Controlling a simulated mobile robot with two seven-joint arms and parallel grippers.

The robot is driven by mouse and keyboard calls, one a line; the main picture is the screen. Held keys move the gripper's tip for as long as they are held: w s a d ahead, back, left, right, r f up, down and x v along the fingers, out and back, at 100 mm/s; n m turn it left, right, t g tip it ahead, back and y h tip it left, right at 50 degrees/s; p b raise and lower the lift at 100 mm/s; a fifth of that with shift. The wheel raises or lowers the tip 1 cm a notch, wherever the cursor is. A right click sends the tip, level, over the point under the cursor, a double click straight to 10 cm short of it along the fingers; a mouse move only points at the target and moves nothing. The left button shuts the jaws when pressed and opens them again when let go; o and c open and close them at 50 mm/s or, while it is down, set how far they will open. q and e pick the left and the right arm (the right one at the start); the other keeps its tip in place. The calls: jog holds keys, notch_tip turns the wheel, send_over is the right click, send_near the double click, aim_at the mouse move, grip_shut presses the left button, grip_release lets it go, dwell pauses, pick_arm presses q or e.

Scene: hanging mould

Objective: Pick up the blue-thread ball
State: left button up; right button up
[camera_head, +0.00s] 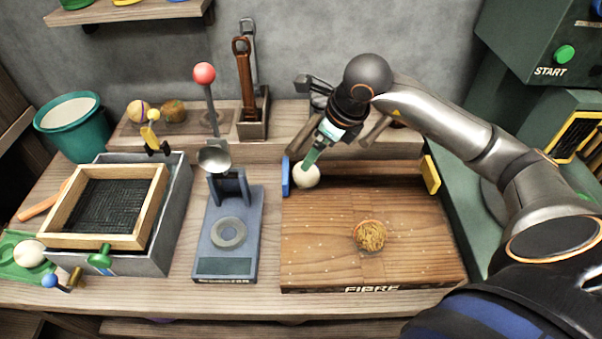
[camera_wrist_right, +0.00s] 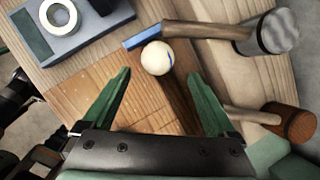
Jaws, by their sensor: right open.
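The blue-thread ball is a cream-white ball (camera_head: 306,176) at the back left corner of the wooden FIBRE board (camera_head: 320,250), beside a small blue block (camera_head: 286,176). In the right wrist view the ball (camera_wrist_right: 155,59) shows a blue stripe on its right side. My right gripper (camera_head: 312,160) comes down over the ball from behind in the head view. In the wrist view its two green fingers are spread, and the ball appears just past the gap between the fingertips (camera_wrist_right: 158,76). The fingers hold nothing. My left gripper is not in view.
Mallets (camera_wrist_right: 266,33) lie just behind the board, close to my right gripper. Another white ball (camera_head: 29,253) sits at the far left.

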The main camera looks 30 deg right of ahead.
aim_at(312, 172)
jog(key=x, duration=0.5)
jog(key=shift+s, duration=0.1)
jog(key=shift+s+x, duration=0.15)
jog(key=shift+x, duration=1.2)
jog(key=shift+s+x, duration=0.15)
jog(key=shift+x, duration=1.25)
jog(key=shift+f, duration=0.15)
jog(key=shift+c, duration=0.4)
jog(key=c, duration=1.3)
jog(key=shift+o, duration=0.2)
jog(key=shift+d+r, duration=0.1)
jog(key=shift+r, duration=0.1)
